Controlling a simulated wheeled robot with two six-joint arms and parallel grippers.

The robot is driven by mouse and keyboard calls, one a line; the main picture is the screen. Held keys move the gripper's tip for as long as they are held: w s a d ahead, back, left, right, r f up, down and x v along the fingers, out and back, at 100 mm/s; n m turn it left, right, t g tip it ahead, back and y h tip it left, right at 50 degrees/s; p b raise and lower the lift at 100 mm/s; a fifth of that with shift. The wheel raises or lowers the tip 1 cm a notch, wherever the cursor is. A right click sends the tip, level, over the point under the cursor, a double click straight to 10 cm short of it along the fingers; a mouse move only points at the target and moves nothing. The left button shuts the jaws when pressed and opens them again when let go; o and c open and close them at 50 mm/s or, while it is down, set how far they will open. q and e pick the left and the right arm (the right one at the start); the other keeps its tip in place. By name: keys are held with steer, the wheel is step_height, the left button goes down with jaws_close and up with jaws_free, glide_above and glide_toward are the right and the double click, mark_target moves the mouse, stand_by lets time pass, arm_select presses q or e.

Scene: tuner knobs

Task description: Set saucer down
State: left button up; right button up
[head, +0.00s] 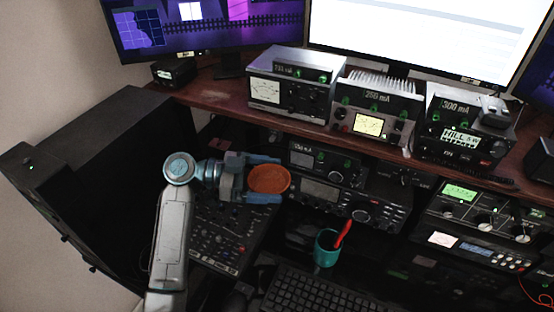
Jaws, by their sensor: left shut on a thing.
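The saucer (270,179) is a round, orange-brown dish. It shows in the head view left of the middle, between the two blue fingers of my left gripper (266,180). My left gripper is shut on the saucer, with one finger at its far edge and one at its near edge. The saucer appears above the right part of a dark control panel (222,232); I cannot tell whether it touches anything below. My right gripper is not in view.
Radio units (320,190) stand close right of the saucer. A teal cup (326,250) with a red item stands nearer, beside a keyboard (315,292). A wooden shelf (225,95) with several meters runs behind. A large black box (110,160) stands left.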

arm_select(q)
steer(key=shift+f+t, duration=0.3)
steer(key=shift+f, duration=0.15)
steer(key=s+a+f+n+t+y, duration=0.3)
steer(key=a+f+n+t+y, duration=0.55)
steer(key=n+t, duration=0.4)
steer(key=s+a+r+n+t+y, duration=0.2)
steer(key=s+a+r+n+y, duration=0.1)
steer(key=s+a+n+y, duration=0.1)
steer(key=s+a+y, duration=0.1)
steer(key=a+y, duration=0.1)
steer(key=y, duration=0.1)
steer(key=shift+s+a+r+y, duration=0.25)
steer(key=shift+s+a+y, duration=0.05)
steer(key=shift+y, duration=0.05)
